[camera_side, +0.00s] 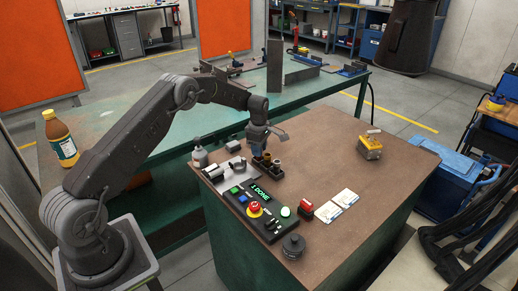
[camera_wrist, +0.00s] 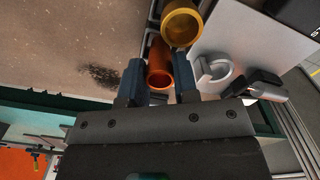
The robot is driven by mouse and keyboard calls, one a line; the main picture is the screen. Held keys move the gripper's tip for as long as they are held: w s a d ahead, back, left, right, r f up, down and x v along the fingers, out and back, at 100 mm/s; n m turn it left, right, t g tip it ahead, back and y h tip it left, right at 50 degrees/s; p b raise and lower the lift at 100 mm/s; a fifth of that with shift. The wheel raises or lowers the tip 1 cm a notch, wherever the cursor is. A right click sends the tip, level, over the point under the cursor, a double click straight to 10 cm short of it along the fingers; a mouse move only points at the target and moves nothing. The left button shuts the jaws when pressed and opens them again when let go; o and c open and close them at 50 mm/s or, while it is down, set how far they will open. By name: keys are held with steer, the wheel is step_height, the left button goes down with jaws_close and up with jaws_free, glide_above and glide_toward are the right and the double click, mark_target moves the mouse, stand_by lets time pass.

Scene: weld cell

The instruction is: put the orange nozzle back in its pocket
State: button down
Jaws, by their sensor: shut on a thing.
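The orange nozzle (camera_wrist: 159,72) is between the two fingers of my gripper (camera_wrist: 159,82) in the wrist view, and the gripper is shut on it. In the side view my gripper (camera_side: 257,148) points down at the dark nozzle holder (camera_side: 264,167) on the brown bench. The orange nozzle cannot be made out there. Whether its lower end sits in a pocket is hidden.
The control box (camera_side: 254,207) is in front. A yellow-topped block (camera_side: 370,146) and white cards (camera_side: 337,206) lie to the right.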

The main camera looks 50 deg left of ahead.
steer(key=shift+f, duration=0.15)
steer(key=c, duration=0.9)
jaws_free()
